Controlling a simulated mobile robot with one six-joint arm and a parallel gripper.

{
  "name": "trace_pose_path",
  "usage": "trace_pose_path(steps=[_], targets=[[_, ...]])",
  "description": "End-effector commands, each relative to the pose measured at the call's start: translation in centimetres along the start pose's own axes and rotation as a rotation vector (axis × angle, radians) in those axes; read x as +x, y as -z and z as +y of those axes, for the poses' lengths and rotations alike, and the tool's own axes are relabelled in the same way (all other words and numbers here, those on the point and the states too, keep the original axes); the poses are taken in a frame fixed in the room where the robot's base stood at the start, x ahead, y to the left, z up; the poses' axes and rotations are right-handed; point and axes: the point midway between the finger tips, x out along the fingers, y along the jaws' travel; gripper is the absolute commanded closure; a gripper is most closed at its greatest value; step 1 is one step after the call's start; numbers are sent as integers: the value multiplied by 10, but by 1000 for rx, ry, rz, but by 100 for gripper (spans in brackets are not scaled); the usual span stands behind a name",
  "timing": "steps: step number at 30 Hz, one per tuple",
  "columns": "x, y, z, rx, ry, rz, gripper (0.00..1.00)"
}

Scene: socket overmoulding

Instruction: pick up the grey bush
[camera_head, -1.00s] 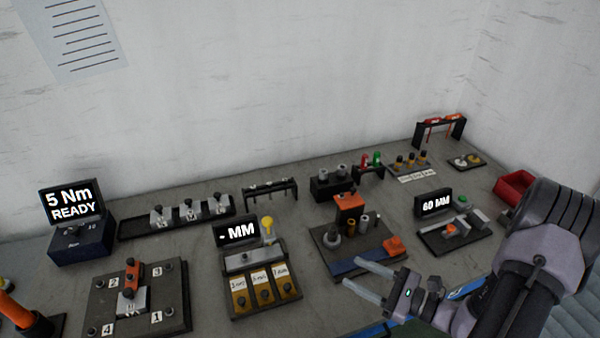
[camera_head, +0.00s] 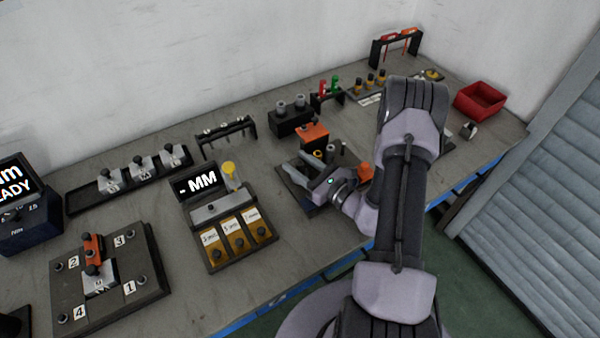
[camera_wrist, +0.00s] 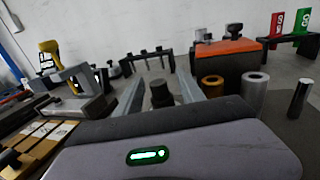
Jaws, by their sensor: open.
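The grey bush (camera_wrist: 254,92) is a light grey hollow cylinder standing upright in the wrist view, between a copper-coloured bush (camera_wrist: 212,86) and a thinner dark pin (camera_wrist: 298,98). It lies to the right of my right finger, apart from it. My gripper (camera_wrist: 160,78) is open and empty. A dark stepped post (camera_wrist: 161,95) shows between its fingers. In the head view my gripper (camera_head: 306,167) is low over the fixture plate with the orange-topped block (camera_head: 313,133). The grey bush (camera_head: 330,152) is small there and its lower part is partly hidden.
The orange-topped block (camera_wrist: 228,60) stands behind the bushes. The gauge box with the "- MM" display (camera_head: 197,182) is to the left. A black holder (camera_head: 291,122) with two grey cylinders stands behind. A red bin (camera_head: 480,100) is at the right.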

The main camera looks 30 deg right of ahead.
Motion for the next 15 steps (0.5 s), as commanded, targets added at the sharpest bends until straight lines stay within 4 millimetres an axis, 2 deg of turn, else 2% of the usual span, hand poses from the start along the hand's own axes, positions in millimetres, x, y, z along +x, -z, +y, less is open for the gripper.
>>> trace_pose_path(steps=[4,11,15], targets=[[22,2,2,-2,-3,0,54],[25,0,1,1,0,0,54],[25,0,1,0,-1,0,82]])
